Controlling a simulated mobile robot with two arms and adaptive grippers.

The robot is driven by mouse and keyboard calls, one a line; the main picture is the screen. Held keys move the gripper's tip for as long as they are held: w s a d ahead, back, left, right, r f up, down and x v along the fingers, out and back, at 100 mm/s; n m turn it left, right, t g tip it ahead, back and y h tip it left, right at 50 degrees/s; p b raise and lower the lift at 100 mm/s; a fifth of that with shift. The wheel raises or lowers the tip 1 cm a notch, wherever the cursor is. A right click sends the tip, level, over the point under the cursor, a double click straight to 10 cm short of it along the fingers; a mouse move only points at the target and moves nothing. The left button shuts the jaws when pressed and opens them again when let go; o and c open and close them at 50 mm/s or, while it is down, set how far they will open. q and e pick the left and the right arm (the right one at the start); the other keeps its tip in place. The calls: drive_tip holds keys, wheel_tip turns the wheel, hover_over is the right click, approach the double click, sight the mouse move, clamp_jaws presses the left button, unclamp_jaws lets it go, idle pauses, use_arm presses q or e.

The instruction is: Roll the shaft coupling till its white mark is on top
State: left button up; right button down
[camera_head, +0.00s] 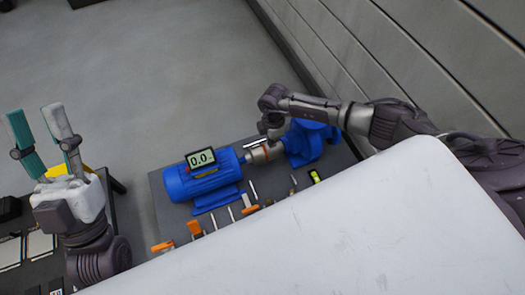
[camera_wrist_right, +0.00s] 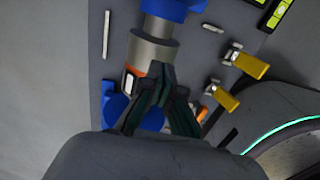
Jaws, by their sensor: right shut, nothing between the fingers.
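The shaft coupling (camera_head: 260,154) is a silver cylinder between the blue motor (camera_head: 188,184) on the left and the blue pump (camera_head: 312,143) on the right. In the right wrist view the coupling (camera_wrist_right: 151,52) shows bare metal, with an orange band and a small pale patch (camera_wrist_right: 130,83) low on its left side. I cannot tell whether that patch is the white mark. My right gripper (camera_wrist_right: 158,72) is shut and empty, its fingertips at the coupling's lower end; I cannot tell whether they touch it. My left gripper (camera_head: 36,112) is open, pointing up, far from the coupling.
A display reading 0.0 (camera_head: 201,158) stands on the motor. Orange-handled tools (camera_head: 195,228) and a small green-yellow level (camera_head: 315,176) lie along the near side of the grey skid. A large white surface (camera_head: 370,230) covers the foreground. A dark bench is at left.

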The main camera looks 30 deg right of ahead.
drive_tip(key=shift+r+p, duration=0.65)
drive_tip(key=shift+r, duration=0.05)
drive_tip(key=shift+r+p, duration=0.55)
drive_tip(key=shift+p, duration=0.05)
drive_tip(key=shift+r+p, duration=0.5)
drive_tip(key=shift+p, duration=0.05)
drive_tip(key=shift+r+p, duration=0.45)
drive_tip(key=shift+p, duration=0.05)
use_arm(q)
drive_tip(key=w+f+g+y, duration=0.2)
drive_tip(key=f+g, duration=0.4)
drive_tip(key=f, duration=0.2)
drive_tip(key=w+a+f+g+y, duration=0.1)
drive_tip(key=w+f+g+y, duration=0.1)
drive_tip(key=f+g, duration=0.4)
drive_tip(key=shift+w+a+f+g+y, duration=0.25)
drive_tip(key=shift+w+f, duration=0.4)
drive_tip(key=shift+f, duration=1.1)
use_arm(e)
drive_tip(key=shift+r, duration=0.1)
use_arm(q)
drive_tip(key=shift+d, duration=0.15)
